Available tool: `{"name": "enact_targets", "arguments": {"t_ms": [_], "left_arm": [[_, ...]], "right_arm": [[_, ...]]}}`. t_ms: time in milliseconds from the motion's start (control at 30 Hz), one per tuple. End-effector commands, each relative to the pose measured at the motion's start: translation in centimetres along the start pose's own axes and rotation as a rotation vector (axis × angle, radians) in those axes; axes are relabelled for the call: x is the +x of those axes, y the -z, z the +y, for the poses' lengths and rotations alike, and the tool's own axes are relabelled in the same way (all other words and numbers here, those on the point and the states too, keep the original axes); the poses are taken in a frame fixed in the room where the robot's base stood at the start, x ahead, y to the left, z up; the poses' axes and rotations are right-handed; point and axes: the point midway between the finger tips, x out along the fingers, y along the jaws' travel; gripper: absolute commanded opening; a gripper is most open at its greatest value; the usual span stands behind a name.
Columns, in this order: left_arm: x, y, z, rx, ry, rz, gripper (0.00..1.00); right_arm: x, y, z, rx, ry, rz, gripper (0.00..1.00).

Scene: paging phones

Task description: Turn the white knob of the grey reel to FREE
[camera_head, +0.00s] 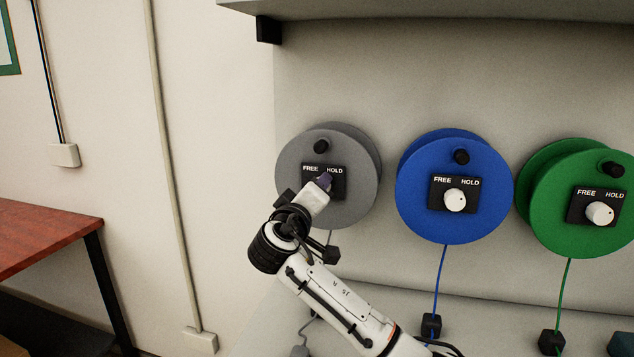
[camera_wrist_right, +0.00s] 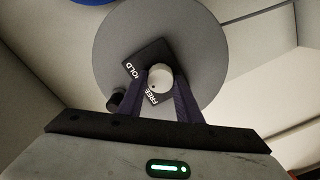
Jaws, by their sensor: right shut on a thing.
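The grey reel (camera_head: 293,168) is mounted on the wall panel, leftmost of three. Its black plate (camera_head: 338,170) reads FREE on the left and HOLD on the right. My right gripper (camera_head: 325,183) is at this plate and hides the knob in the head view. In the right wrist view, the white knob (camera_wrist_right: 160,77) sits between the two dark fingers, which are shut on it. The grey reel (camera_wrist_right: 200,45) fills the background there. A small dark mark shows on the knob's FREE side, but its exact direction is hard to tell. My left gripper is not in view.
A blue reel (camera_head: 412,205) and a green reel (camera_head: 546,215) hang to the right, each with its own white knob. Cords hang below the reels. A shelf (camera_head: 450,9) overhangs above. A red-brown table (camera_head: 45,235) stands at the left.

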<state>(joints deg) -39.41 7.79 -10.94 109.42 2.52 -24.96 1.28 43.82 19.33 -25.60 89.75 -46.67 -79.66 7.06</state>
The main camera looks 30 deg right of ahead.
Motion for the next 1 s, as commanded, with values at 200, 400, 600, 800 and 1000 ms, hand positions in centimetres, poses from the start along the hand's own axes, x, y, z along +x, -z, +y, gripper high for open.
{"name": "enact_targets", "arguments": {"t_ms": [200, 400, 600, 800, 1000], "left_arm": [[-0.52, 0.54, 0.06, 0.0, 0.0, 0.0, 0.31], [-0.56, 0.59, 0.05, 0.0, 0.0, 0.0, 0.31], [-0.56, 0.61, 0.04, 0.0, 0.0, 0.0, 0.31], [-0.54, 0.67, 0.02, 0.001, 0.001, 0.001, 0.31], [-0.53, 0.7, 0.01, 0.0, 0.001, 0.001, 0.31]], "right_arm": [[-0.05, -0.03, -0.18, -0.204, 0.003, -0.002, 0.09], [-0.04, -0.1, -0.27, -0.383, 0.002, -0.001, 0.09], [-0.03, -0.14, -0.32, -0.529, 0.002, -0.002, 0.09], [-0.03, -0.16, -0.36, -0.628, 0.002, -0.001, 0.09], [-0.03, -0.17, -0.38, -0.68, 0.002, -0.001, 0.09]]}}
